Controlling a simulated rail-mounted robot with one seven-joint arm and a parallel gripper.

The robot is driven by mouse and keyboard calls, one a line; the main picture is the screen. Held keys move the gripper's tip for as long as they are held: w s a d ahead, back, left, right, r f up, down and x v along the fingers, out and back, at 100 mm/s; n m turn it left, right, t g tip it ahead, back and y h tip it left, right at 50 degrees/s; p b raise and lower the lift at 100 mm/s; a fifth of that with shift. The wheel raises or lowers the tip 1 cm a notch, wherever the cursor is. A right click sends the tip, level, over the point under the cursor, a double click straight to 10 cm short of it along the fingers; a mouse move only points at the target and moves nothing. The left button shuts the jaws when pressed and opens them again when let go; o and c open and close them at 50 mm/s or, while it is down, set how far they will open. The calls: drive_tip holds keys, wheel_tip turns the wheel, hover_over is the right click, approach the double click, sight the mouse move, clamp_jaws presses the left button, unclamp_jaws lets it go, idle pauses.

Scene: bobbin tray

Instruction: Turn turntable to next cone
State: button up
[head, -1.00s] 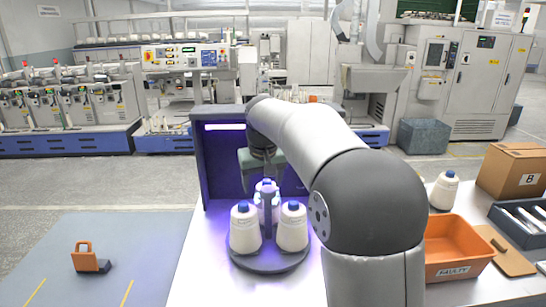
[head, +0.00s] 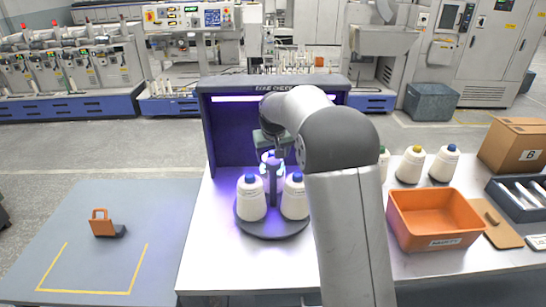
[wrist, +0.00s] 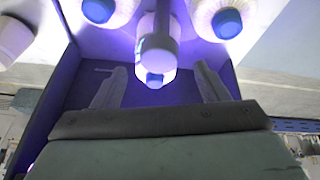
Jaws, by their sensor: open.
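The round dark turntable (head: 262,230) stands on the white table before the purple-lit booth. White cones with blue caps stand on it: one at front left (head: 250,203), one at front right (head: 294,203), partly covered by my arm, and one behind the grey centre post (head: 273,188). My gripper (head: 272,150) is at the back of the turntable, beyond the post. In the wrist view its spread fingers (wrist: 160,88) are open, with the back cone (wrist: 155,72) showing between them and the post top (wrist: 158,42) just ahead. I cannot tell whether the fingers touch anything.
The booth (head: 230,135) encloses the back of the turntable. At right stand several loose cones, one yellow-capped (head: 411,168), an orange faulty bin (head: 440,225) and a cardboard box (head: 515,145).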

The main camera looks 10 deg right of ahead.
sight(274, 161)
drive_tip(key=shift+p+x, duration=0.35)
drive_tip(key=shift+x, duration=1.6)
drive_tip(key=c, duration=1.4)
drive_tip(key=shift+d, duration=0.1)
